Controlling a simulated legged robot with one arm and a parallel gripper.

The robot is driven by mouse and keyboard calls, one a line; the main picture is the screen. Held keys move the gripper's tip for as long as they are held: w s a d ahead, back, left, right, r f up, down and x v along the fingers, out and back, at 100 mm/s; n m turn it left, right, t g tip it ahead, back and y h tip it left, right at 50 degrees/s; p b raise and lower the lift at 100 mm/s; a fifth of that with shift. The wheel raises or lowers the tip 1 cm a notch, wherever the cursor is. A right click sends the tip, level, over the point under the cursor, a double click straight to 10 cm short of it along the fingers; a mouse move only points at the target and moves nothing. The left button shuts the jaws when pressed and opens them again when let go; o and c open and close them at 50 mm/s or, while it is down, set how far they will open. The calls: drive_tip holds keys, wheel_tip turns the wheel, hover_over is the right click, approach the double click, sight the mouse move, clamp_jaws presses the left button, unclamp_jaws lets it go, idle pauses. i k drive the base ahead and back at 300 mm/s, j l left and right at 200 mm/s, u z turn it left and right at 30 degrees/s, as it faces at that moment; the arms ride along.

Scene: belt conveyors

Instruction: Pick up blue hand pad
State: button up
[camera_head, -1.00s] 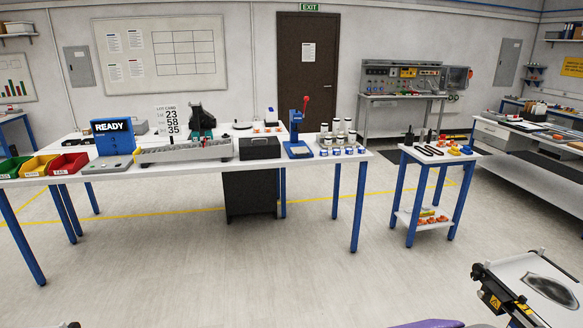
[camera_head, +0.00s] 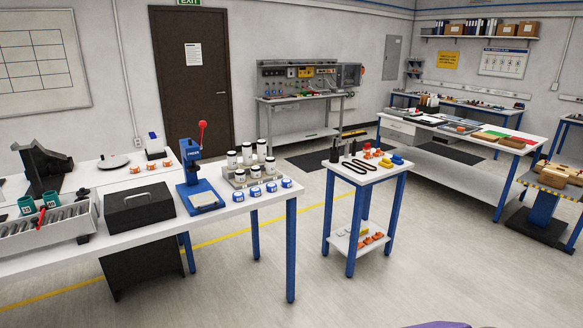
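I cannot pick out a blue hand pad for certain. The blue things in view are a blue press with a red-knobbed lever (camera_head: 193,160) on the long white table, several small blue-and-white round containers (camera_head: 256,192) beside it, and a small white item with a blue top (camera_head: 155,146) behind it. A small white cart (camera_head: 345,183) with blue legs stands to the right, holding dark loops, black upright tools and small red, orange and yellow pieces. My gripper is not in view.
The long table (camera_head: 270,203) fills the left, with a black case (camera_head: 139,209) on it. A workbench (camera_head: 470,139) stands at the right and a panel bench (camera_head: 300,98) at the back. A gap of clear floor (camera_head: 308,215) separates table and cart.

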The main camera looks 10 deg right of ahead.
sight(396, 159)
drive_tip(key=i+l+z, duration=0.25)
drive_tip(key=i+z, duration=0.15)
drive_tip(key=i+l+z, duration=0.1)
drive_tip(key=i+z, duration=0.35)
drive_tip(key=i+j+z, duration=0.1)
drive_tip(key=i+z, duration=0.3)
drive_tip(key=i, duration=0.15)
drive_tip(key=i+j+z, duration=0.2)
drive_tip(key=i+z, duration=0.2)
drive_tip(key=i+u, duration=0.25)
drive_tip(key=i, duration=0.25)
drive_tip(key=i+l+u, duration=0.2)
drive_tip(key=i, duration=0.3)
drive_tip(key=i+l+u, duration=0.25)
drive_tip(key=i, duration=0.25)
drive_tip(key=i+l+u, duration=0.2)
drive_tip(key=i, duration=0.25)
drive_tip(key=i+l+u, duration=1)
drive_tip(key=i+l, duration=0.05)
drive_tip(key=l, duration=0.1)
